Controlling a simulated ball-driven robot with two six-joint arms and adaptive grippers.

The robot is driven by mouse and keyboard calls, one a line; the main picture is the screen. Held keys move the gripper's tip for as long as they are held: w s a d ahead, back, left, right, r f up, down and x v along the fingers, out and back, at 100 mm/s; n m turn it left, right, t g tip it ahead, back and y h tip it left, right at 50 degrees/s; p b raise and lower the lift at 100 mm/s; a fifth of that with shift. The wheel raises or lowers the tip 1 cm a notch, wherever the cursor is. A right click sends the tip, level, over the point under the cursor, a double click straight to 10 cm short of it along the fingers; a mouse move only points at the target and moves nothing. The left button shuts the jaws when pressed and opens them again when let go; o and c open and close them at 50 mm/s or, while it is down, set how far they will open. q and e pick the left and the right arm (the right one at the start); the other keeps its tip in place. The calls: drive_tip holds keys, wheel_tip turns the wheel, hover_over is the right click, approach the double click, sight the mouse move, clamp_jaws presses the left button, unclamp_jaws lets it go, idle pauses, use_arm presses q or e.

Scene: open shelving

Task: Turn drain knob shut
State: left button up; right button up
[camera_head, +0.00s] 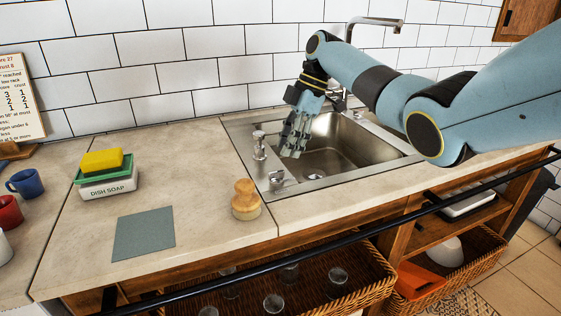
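The sink (390,148) is a steel basin set in the counter at the middle right. A small round metal knob (277,178), which looks like the drain knob, sits on the sink's left rim near the front corner. My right gripper (290,152) hangs fingers down over the left part of the basin, behind and a little right of the knob, apart from it. Its fingers overlap in this view, so its opening is unclear. I see nothing held in it. My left gripper is out of view. The drain (315,177) shows at the basin's bottom.
A metal soap dispenser (259,145) stands on the left rim behind the knob. A wooden brush (246,199) stands left of the knob. The faucet (375,22) rises behind my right arm. A dish soap block (108,188) with sponge and a grey mat (144,233) lie further left.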

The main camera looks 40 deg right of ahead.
drive_tip(key=v, duration=0.5)
idle(0.5)
